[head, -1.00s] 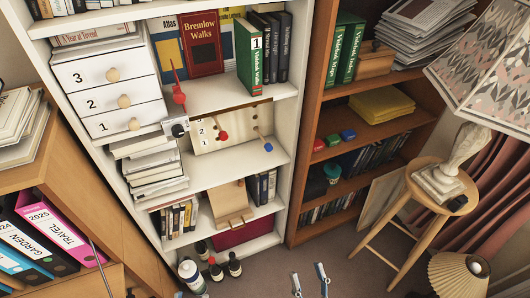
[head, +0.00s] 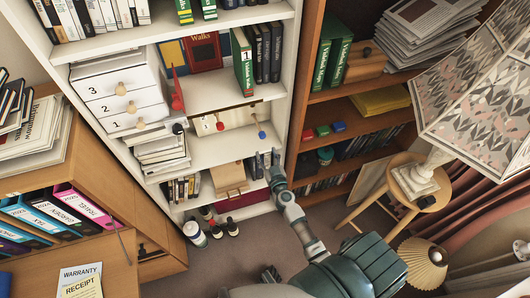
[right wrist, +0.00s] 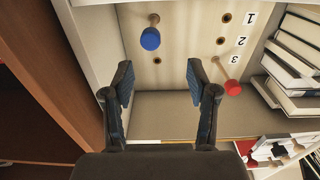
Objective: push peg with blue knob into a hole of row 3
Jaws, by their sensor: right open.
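The peg board (head: 236,117) is a pale wooden panel standing on a white shelf, with rows numbered 1, 2 and 3. The right wrist view shows it upside down (right wrist: 187,70). The blue-knobbed peg (right wrist: 150,38) sticks out of the board, its stem apparently in row 1. A free hole (right wrist: 157,60) in row 3 shows just past the knob. The red-knobbed peg (right wrist: 232,88) sticks out near the number 3. My right gripper (right wrist: 160,70) is open and empty, its fingers spread before the board below the blue knob. In the head view it (head: 272,160) is near the shelf.
Stacked books and papers (head: 160,155) lie left of the board, below white drawers (head: 127,95). The white shelf's side wall stands close to my right gripper, with a brown bookcase (head: 325,100) beyond. A wooden stool (head: 405,190) stands at the right.

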